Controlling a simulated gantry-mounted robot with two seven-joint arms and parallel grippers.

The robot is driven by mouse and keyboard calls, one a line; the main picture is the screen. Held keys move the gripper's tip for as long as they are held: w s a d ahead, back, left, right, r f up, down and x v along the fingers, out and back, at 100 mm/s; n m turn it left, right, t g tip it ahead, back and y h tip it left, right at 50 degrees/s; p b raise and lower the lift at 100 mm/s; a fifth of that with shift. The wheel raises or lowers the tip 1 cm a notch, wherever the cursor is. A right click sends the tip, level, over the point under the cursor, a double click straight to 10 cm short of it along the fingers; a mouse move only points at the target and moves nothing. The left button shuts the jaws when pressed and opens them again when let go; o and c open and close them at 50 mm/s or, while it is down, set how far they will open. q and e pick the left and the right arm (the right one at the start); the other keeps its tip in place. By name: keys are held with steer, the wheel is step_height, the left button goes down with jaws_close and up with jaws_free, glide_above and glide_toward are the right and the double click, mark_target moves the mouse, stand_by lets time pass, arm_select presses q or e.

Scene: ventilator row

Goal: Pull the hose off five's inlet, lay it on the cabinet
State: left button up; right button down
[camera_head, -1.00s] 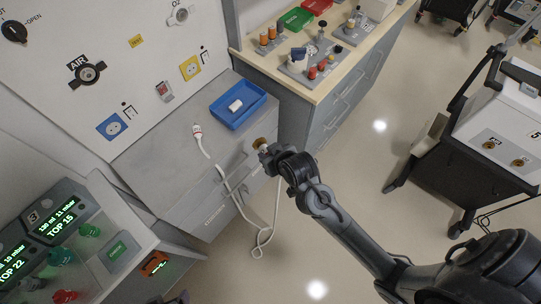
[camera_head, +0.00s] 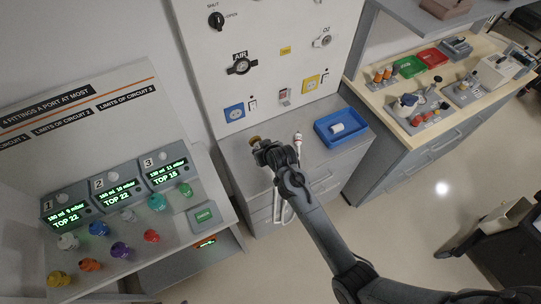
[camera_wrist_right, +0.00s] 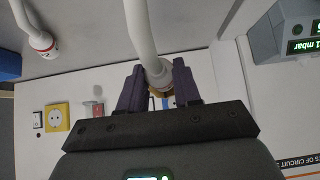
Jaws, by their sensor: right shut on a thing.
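My right gripper (camera_head: 261,147) is over the left part of the grey cabinet (camera_head: 236,160), below the wall panel. It is shut on a brass-coloured hose end (camera_head: 254,140). In the right wrist view, the white hose (camera_wrist_right: 140,30) runs away from between the dark fingers (camera_wrist_right: 158,92). The hose's other end (camera_head: 298,138), with a red band, lies on the cabinet top; it also shows in the right wrist view (camera_wrist_right: 42,42). Whether the held end touches the cabinet, I cannot tell. Five's inlet is not recognisable now. My left gripper is not in view.
A blue tray (camera_head: 340,127) with a white item stands on the cabinet's right part. A shelf (camera_head: 165,235) with coloured fittings and displays is at left. A wooden-topped counter (camera_head: 376,97) is at right. A dark cart (camera_head: 500,240) stands at lower right.

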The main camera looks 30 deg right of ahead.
steer(key=shift+w+a, duration=0.25)
steer(key=shift+w, duration=0.05)
steer(key=shift+f, duration=0.95)
step_height(320, 180, down, 3)
steer(key=shift+r+b, duration=0.15)
steer(key=shift+b, duration=0.8)
steer(key=shift+f+b, duration=1.15)
steer(key=shift+b, duration=0.1)
steer(key=c, duration=0.7)
jaws_free()
